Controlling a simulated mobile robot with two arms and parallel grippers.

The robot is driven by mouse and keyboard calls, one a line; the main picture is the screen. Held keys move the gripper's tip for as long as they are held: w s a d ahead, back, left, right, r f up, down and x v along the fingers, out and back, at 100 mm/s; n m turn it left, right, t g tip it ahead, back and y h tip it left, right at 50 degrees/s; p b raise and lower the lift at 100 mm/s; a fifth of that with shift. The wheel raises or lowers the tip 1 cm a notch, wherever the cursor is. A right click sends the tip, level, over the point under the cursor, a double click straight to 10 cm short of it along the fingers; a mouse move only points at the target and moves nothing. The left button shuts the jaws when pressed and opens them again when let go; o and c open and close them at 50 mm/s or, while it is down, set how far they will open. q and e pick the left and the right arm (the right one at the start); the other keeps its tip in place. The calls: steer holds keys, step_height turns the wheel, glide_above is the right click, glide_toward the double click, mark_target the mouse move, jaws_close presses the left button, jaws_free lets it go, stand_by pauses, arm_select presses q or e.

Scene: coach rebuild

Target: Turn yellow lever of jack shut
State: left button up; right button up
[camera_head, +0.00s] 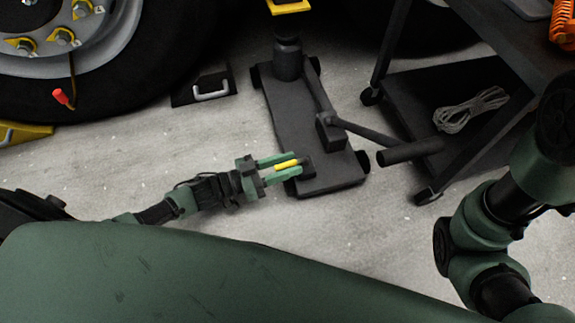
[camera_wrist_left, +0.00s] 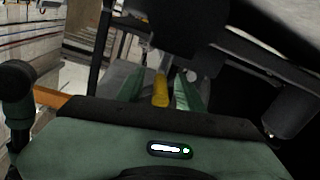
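The dark grey jack (camera_head: 288,125) stands on the floor, with its post at the back and a long handle at the right. Its yellow lever (camera_head: 286,164) sticks out at the near left end of the jack. My left gripper (camera_head: 292,164) reaches in from the left with its green fingers on either side of the lever. In the left wrist view the yellow lever (camera_wrist_left: 160,89) lies between the two fingers, with a gap visible on each side, so the gripper is open around it. My right arm shows at the right, but its gripper is out of view.
A large wheel (camera_head: 110,60) stands at the upper left, with a black chock (camera_head: 203,88) beside it. A dark cart (camera_head: 475,75) with a coiled rope (camera_head: 472,109) on its lower shelf stands right of the jack.

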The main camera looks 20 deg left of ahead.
arm_select(q)
jaws_close()
stand_by(1.4)
